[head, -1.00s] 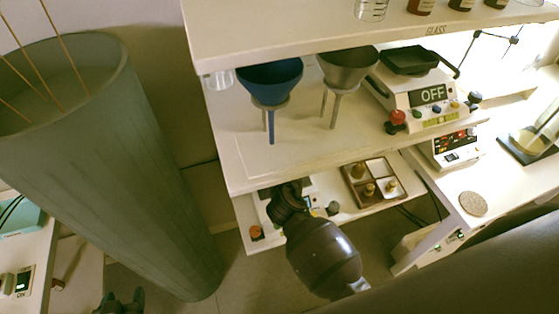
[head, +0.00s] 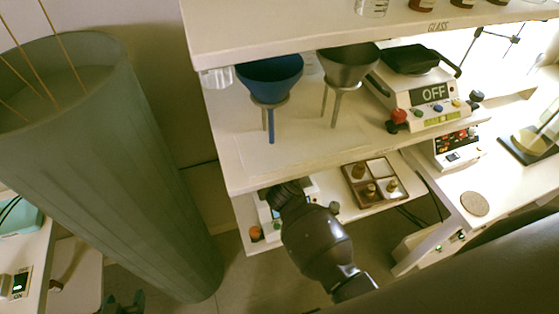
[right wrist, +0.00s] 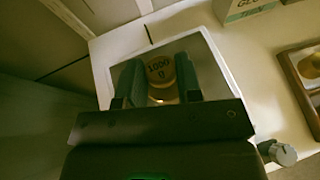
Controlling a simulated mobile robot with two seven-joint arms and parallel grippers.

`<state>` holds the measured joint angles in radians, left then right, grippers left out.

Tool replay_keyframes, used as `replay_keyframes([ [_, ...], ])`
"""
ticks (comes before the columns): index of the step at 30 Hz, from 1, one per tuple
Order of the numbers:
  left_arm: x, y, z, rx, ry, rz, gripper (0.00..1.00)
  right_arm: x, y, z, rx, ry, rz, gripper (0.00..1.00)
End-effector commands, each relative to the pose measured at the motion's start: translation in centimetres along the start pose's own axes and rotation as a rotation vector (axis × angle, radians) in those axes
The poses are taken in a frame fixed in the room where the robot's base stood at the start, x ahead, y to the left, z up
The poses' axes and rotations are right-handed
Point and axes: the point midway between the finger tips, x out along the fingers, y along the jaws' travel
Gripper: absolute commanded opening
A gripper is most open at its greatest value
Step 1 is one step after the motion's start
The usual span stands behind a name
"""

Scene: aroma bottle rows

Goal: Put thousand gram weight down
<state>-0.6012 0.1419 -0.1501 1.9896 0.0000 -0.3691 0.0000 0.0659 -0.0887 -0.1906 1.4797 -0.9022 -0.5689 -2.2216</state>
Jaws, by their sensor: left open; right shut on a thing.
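The brass weight marked 1000 g (right wrist: 160,70) is between the two fingers of my right gripper (right wrist: 160,82). It is over a pale, square plate (right wrist: 207,62) of a device on the lower shelf; I cannot tell whether it touches the plate. In the head view my right arm reaches down to this device (head: 268,232) and hides most of it, and the weight does not show there. My left gripper (head: 124,304) is open at the bottom left edge, far from the weight.
A wooden tray (head: 349,172) with several brass weights stands to the right on the lower shelf; it also shows in the right wrist view (right wrist: 293,88). The upper shelf above holds a blue funnel (head: 268,78), a grey funnel (head: 345,70) and a balance reading OFF (head: 418,102).

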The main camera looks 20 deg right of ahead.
Motion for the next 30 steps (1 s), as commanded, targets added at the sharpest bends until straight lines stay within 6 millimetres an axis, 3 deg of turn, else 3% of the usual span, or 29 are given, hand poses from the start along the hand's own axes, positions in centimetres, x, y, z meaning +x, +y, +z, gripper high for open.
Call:
replay_keyframes([
  [4,0.1,0.0,0.1,0.0,0.0,0.0,0.59,0.1,0.1,0.1,-0.001,-0.006,0.002,0.0],
  [5,0.1,0.0,0.1,0.0,0.0,0.0,0.59,0.1,0.0,-0.2,-0.001,0.0,0.0,0.34],
  [10,0.0,0.0,0.0,0.0,0.0,0.0,0.59,0.1,0.0,-0.2,-0.001,0.0,0.0,0.58],
  [20,0.0,0.0,-0.1,0.0,0.002,0.0,0.59,-0.1,0.0,0.1,0.002,-0.001,0.0,0.58],
  [25,-0.3,-0.1,-0.7,0.0,0.005,0.0,0.59,-2.1,-0.1,0.1,0.0,-0.001,0.001,0.58],
  [30,-0.6,-0.1,-1.4,0.0,0.008,0.0,0.59,-5.4,-0.1,0.1,-0.001,0.0,0.0,0.58],
])
